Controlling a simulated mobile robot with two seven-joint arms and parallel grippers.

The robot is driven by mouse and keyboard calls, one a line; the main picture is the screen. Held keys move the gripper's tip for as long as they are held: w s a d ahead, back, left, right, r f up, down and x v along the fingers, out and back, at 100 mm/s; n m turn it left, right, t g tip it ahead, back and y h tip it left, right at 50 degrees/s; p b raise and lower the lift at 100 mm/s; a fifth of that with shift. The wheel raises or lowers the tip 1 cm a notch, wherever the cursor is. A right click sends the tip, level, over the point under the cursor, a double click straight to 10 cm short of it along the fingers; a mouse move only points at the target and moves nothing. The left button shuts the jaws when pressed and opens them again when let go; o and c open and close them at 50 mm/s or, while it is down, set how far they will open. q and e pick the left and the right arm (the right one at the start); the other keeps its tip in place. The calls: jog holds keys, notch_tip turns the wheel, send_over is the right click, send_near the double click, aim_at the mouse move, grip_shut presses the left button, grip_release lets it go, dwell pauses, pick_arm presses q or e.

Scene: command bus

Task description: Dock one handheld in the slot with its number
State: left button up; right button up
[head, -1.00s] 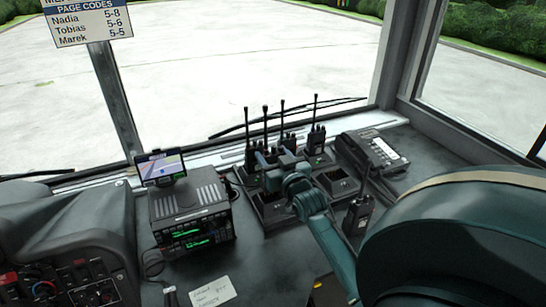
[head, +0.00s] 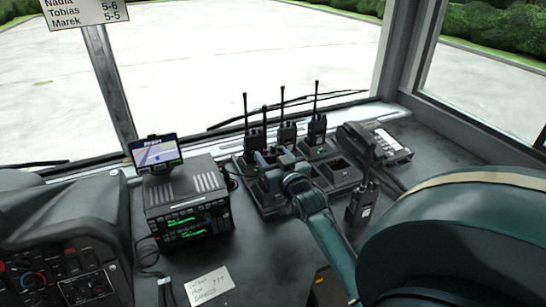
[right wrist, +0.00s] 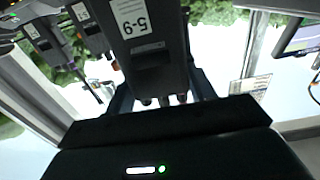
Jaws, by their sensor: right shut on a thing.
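My right gripper (head: 266,158) is shut on a dark handheld (head: 264,126), held upright over the charging dock (head: 272,211), in its left part. In the right wrist view the held handheld (right wrist: 155,62) is upside down between the fingers. Other handhelds stand in the back row: one at left (head: 246,130), one in the middle (head: 287,130), one at right (head: 317,126). My left gripper is out of view.
Another handheld (head: 362,203) stands right of my forearm. A desk phone (head: 392,146) is right of the dock; a radio unit (head: 187,205) with a small screen (head: 158,154) is left. A note (head: 209,287) lies in front. A page-code sign (head: 85,12) hangs above.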

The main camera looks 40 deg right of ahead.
jog(key=shift+f+b, duration=0.4)
jog(key=shift+f, duration=0.45)
jog(key=shift+f, duration=0.3)
dwell(0.3)
jog(key=o, duration=1.5)
jog(key=shift+f, duration=0.15)
jog(key=v, duration=1.3)
jog(key=shift+s+b, duration=0.1)
jog(key=shift+b, duration=0.3)
